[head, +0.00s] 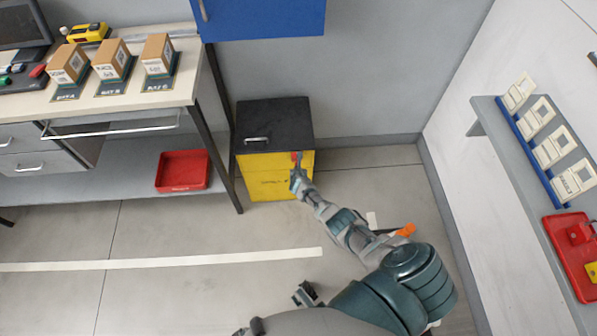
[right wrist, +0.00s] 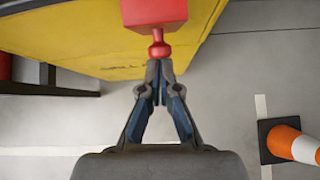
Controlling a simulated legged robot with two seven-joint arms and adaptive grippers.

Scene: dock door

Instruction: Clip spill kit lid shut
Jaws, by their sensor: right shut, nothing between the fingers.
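The spill kit is a yellow box (head: 262,172) with a dark lid (head: 272,118) lying flat on top, apparently down. The lid has a pale handle (head: 257,140). A red clip (head: 296,157) sits at the front face near the right front corner, below the lid. In the right wrist view the clip (right wrist: 154,12) is a red block with a round red knob (right wrist: 159,49) under it. My right gripper (head: 296,174) is at the clip. Its fingers (right wrist: 158,70) are shut and empty, tips right at the knob; contact cannot be told.
A workbench (head: 130,90) with cartons and a lower shelf holding a red tray (head: 183,171) stands left of the box. A blue cabinet (head: 262,18) hangs above. A wall shelf (head: 535,190) is at right. An orange-and-white cone (right wrist: 292,143) stands on the floor nearby.

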